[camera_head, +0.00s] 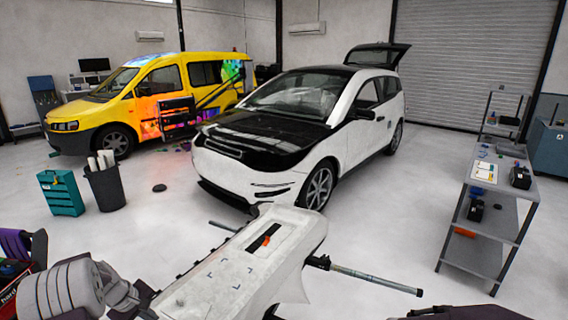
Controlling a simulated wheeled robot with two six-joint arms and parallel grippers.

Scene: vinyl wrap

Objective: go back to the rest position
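Neither gripper can be made out in the head view. No fingertips are visible there. A white car bumper (285,236) lies on a stand with metal bars (375,279) in the bottom middle. A small orange-and-black tool (266,239) lies on the bumper.
A metal shelf table (507,178) with tools stands at right. A teal drawer cabinet (61,193) and a dark bin (105,187) stand at left. A white car (335,150) and a yellow van (150,95) are behind.

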